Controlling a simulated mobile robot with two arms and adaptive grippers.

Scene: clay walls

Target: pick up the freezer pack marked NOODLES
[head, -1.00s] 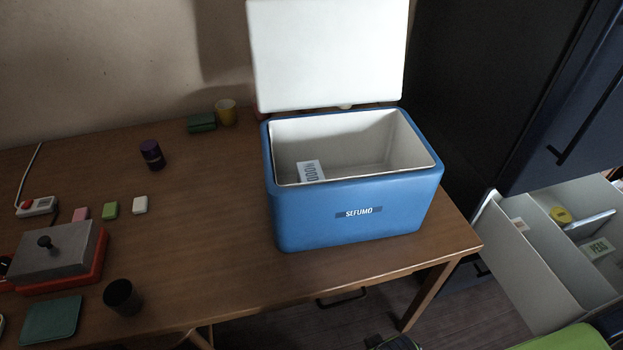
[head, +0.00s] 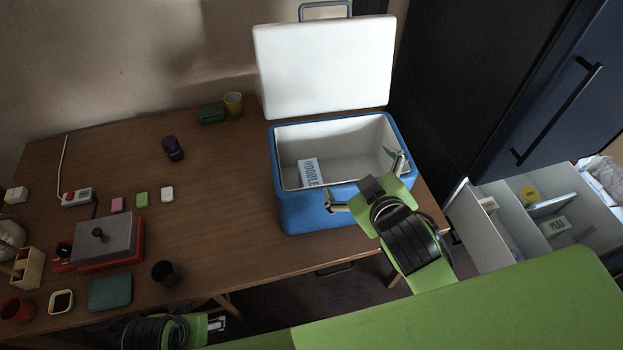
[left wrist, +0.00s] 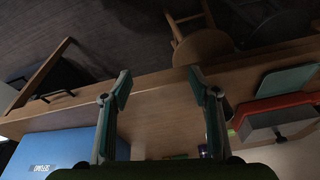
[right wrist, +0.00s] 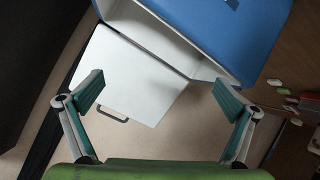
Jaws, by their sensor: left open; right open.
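The NOODLES pack (head: 311,173) is a white flat pack with dark letters. It leans upright inside the blue cooler (head: 298,213), against the left part of its inside, with the word partly cut off by the front rim. My right gripper (head: 364,181) is open and empty at the cooler's front right, to the right of the pack and apart from it. In the right wrist view the open right gripper (right wrist: 158,95) faces the cooler and its lid; the pack does not show there. My left gripper (head: 217,323) is low by the table's front edge, open and empty in the left wrist view (left wrist: 159,90).
The cooler's white lid (head: 325,65) stands open behind it. A dark fridge (head: 500,90) stands at the right, with an open drawer (head: 470,215) holding a PEAS pack (head: 555,226). Cups, a grey-and-red box (head: 105,240) and small blocks occupy the table's left.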

